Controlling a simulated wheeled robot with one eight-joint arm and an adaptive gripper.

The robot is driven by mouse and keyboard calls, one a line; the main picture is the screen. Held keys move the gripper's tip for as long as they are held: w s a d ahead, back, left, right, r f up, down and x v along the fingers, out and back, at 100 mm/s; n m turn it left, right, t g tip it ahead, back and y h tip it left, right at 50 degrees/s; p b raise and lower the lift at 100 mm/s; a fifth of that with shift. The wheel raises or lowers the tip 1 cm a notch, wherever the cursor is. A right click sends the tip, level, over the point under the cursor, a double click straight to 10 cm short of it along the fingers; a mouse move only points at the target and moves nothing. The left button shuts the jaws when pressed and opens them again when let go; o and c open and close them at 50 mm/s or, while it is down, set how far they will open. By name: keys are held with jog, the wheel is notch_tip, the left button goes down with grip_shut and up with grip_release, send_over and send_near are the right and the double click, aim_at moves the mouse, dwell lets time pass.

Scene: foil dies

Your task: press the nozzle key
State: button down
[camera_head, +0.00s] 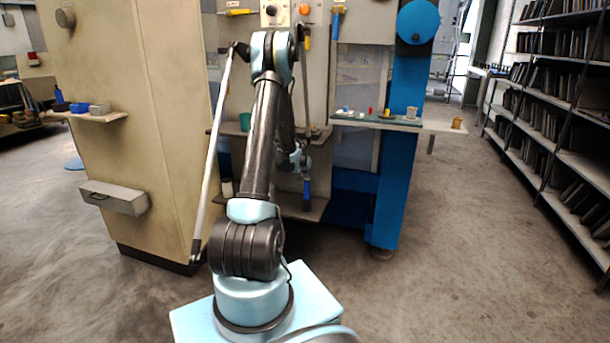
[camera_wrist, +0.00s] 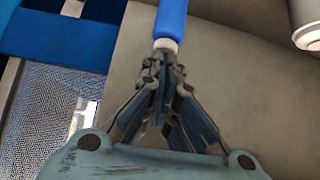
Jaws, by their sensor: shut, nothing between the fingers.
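I cannot pick out the nozzle key for certain in either view. A machine panel in the head view carries an orange button (camera_head: 304,9) and a dark button (camera_head: 271,10), above my bent arm. My gripper (camera_wrist: 165,58) is shut and empty in the wrist view, its fingers together. A blue cylinder (camera_wrist: 171,18) with a pale collar lies just beyond the fingertips; I cannot tell if they touch it. In the head view my wrist hangs low before the machine, near a blue handle-like part (camera_head: 306,194).
A beige cabinet (camera_head: 130,150) stands close on the left. A shelf (camera_head: 440,127) with small items and a blue column (camera_head: 398,185) are to the right. A pale cylinder (camera_wrist: 307,22) is at the wrist view's upper right. Open floor lies at right, before book-filled racks (camera_head: 560,95).

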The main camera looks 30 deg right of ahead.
jog(key=shift+f, duration=0.8)
jog(key=v, duration=1)
jog(key=shift+r, duration=0.1)
